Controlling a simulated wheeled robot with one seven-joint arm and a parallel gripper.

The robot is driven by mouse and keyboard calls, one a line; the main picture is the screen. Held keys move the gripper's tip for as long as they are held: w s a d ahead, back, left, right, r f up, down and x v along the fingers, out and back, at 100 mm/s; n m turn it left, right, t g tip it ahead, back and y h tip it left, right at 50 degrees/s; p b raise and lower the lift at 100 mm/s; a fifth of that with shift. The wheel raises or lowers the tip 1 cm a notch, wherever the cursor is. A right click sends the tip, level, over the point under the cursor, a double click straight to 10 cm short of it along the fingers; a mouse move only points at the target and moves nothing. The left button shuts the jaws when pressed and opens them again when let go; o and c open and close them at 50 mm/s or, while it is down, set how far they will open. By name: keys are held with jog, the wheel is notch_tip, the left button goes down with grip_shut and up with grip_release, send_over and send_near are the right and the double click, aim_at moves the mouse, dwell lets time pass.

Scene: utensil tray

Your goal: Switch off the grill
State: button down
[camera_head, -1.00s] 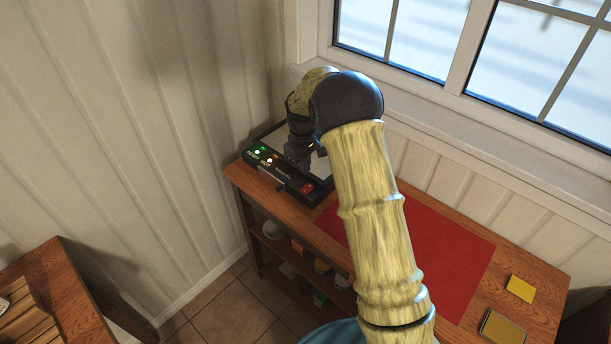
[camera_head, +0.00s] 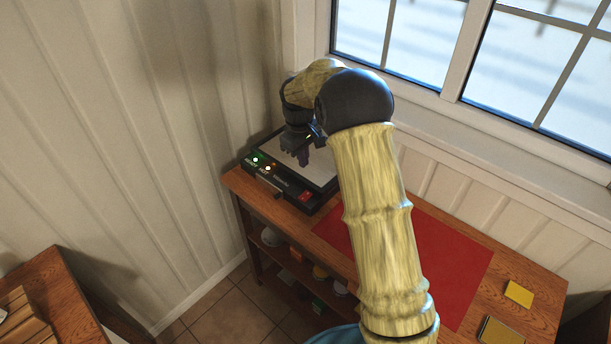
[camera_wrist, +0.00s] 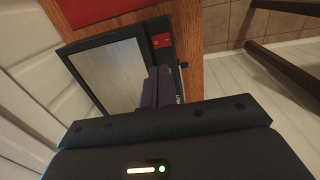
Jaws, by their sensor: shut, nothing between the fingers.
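The grill (camera_head: 288,190) is a black box with a pale grey plate on top, at the far left end of the wooden table. Its front carries a red switch (camera_head: 305,196) at the right and small READY and HOT lights (camera_head: 262,163) at the left. The switch also shows in the wrist view (camera_wrist: 162,41); I cannot tell its position. My gripper (camera_head: 303,158) is shut and empty over the grill's plate, left of and behind the switch. In the wrist view its dark fingers (camera_wrist: 159,74) cover part of the front panel.
A red mat (camera_head: 435,255) lies on the table to the right of the grill. A yellow block (camera_head: 519,293) is near the right end. A panelled wall stands close on the left, and a window is behind. Shelves with small items are under the table.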

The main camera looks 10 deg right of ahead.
aim_at(308, 193)
jog(key=r+p, duration=0.1)
jog(key=p, duration=0.3)
jog(key=shift+d+p, duration=0.15)
jog(key=shift+p, duration=0.15)
jog(key=shift+f+t+p, duration=0.15)
jog(key=shift+t+p, duration=0.15)
jog(key=shift+p, duration=0.65)
jog(key=shift+a+f, duration=0.2)
jog(key=shift+f, duration=0.05)
jog(key=f+p, duration=0.2)
jog(key=f, duration=0.2)
jog(key=w+d+f+p, duration=0.1)
jog(key=f+p, duration=0.1)
jog(key=f, duration=0.2)
jog(key=f+p, duration=0.2)
jog(key=f, duration=0.3)
jog(key=shift+w+d+f, duration=0.1)
jog(key=shift+w+d, duration=0.05)
jog(key=shift+f, duration=0.3)
jog(key=shift+r, duration=0.1)
